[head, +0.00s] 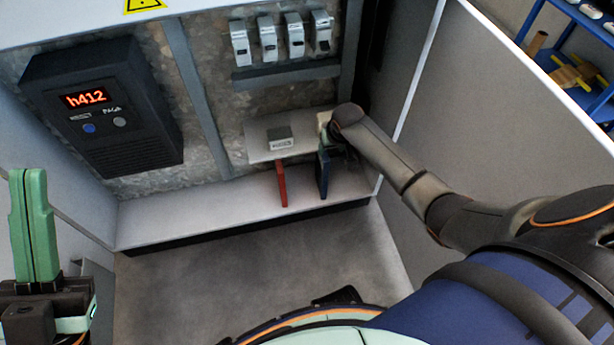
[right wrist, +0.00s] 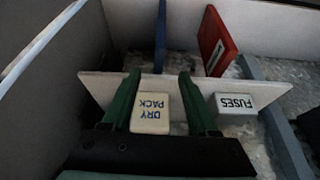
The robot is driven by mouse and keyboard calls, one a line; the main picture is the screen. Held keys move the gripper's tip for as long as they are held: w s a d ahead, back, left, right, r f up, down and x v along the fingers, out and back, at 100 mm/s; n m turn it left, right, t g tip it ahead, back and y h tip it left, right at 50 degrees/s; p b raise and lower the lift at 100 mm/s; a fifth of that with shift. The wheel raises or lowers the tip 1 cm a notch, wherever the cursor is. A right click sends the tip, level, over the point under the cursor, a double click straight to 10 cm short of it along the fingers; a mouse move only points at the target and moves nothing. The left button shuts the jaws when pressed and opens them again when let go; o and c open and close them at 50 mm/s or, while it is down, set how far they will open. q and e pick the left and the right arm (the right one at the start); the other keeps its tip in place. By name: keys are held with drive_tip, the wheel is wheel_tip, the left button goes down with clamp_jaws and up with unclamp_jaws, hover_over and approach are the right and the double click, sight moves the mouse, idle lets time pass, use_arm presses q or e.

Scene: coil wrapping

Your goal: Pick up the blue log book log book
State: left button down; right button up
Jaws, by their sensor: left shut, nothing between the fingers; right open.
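The blue log book (head: 323,174) stands upright on the cabinet's bottom ledge, below the small shelf, right of a red book (head: 281,183). In the right wrist view the blue log book (right wrist: 160,36) shows edge-on beyond the shelf, partly cut off by the frame top. My right gripper (right wrist: 158,76) is open; its two green fingers point towards the shelf, with a white DRY PACK box (right wrist: 150,114) seen between them. Contact with the box cannot be told. The blue log book is not between the fingers. My left gripper (head: 27,175) is shut and empty, far left.
The small shelf (head: 262,151) also carries a FUSES box (head: 280,139), right beside my right arm. A dark panel reading h412 (head: 102,103) and several breakers (head: 281,40) are on the back wall.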

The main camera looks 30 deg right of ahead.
drive_tip(key=b, duration=0.3)
hover_over(326, 159)
drive_tip(key=s, duration=0.2)
drive_tip(key=f, duration=0.5)
drive_tip(key=shift+s+a+f, duration=0.1)
drive_tip(key=shift+a, duration=0.15)
drive_tip(key=b+x, duration=0.5)
drive_tip(key=shift+f, duration=0.4)
use_arm(q)
wheel_tip(326, 159, down, 10)
drive_tip(key=d, duration=0.1)
drive_tip(key=shift+w+g+b, duration=0.3)
use_arm(e)
drive_tip(key=shift+w+d+f, duration=0.1)
drive_tip(key=shift+w+f, duration=0.3)
use_arm(q)
drive_tip(key=shift+d+r, duration=0.1)
use_arm(e)
clamp_jaws()
drive_tip(key=shift+r, duration=0.1)
